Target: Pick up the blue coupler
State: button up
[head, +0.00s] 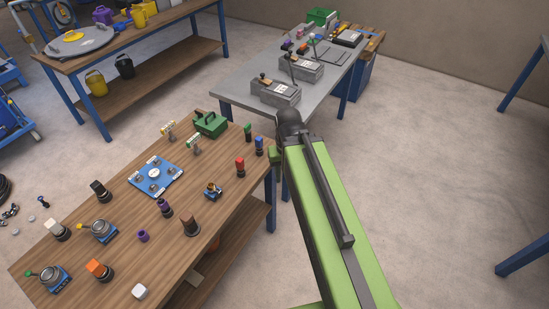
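I cannot make out a blue coupler for certain in the head view. A small brass-coloured fitting with a bluish part (213,190) sits near the table's right side. My green arm reaches up from the bottom and ends in a dark joint beside the table's right corner.
The wooden table (225,222) also bears a blue plate (146,187), a green toolbox (210,124) and blue-based devices (99,232). A grey table (246,83) with grey boxes (275,94) stands beyond my arm. Open floor (430,170) lies to the right.

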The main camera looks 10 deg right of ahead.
aim_at(258, 140)
jog(key=z, duration=0.4)
jog(key=k, duration=0.15)
jog(key=u, duration=0.55)
jog(key=i, duration=0.9)
jog(key=u, duration=0.65)
jog(key=k, duration=1.2)
jog(key=u, duration=0.85)
jog(key=i, duration=1.1)
jog(key=u, duration=0.45)
